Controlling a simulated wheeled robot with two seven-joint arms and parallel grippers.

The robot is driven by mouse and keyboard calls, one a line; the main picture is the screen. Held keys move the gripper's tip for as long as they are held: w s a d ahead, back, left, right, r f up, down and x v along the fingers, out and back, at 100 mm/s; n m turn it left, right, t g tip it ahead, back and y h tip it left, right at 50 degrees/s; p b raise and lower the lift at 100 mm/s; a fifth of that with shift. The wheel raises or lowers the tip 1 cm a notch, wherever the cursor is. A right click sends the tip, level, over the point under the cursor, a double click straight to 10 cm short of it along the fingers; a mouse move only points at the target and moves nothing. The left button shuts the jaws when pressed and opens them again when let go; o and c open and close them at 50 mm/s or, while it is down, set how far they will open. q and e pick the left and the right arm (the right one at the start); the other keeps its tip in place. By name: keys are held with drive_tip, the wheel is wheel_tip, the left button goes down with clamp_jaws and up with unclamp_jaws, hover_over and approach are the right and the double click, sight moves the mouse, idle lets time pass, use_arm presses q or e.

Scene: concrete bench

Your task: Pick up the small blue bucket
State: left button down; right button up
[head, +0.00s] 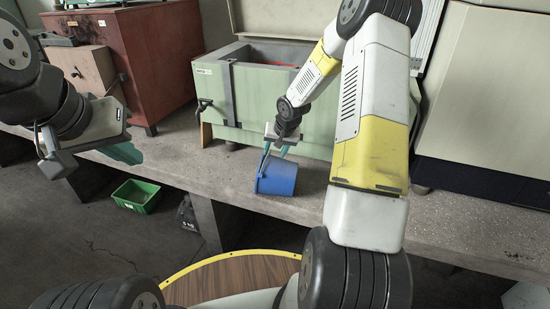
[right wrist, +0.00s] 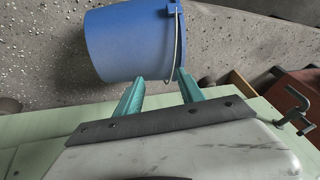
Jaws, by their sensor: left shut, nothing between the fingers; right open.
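My right gripper (head: 275,152) is open at the bucket's rim. In the right wrist view its two teal fingers (right wrist: 160,82) reach the bucket's edge, one beside the wall and one by the rim and handle. I cannot tell whether they touch it. My left gripper (head: 123,153) is shut and empty, at the left by the bench's front edge, far from the bucket.
A pale green chest (head: 265,95) stands behind the bucket. A red cabinet (head: 150,55) is at the back left. A green crate (head: 137,196) lies on the floor below the bench (head: 450,222). A metal clamp (right wrist: 292,108) shows in the right wrist view.

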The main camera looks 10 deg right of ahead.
drive_tip(key=shift+f, duration=0.25)
idle(0.3)
clamp_jaws()
idle(0.8)
idle(0.4)
drive_tip(key=o, duration=0.8)
unclamp_jaws()
drive_tip(key=shift+c, duration=0.2)
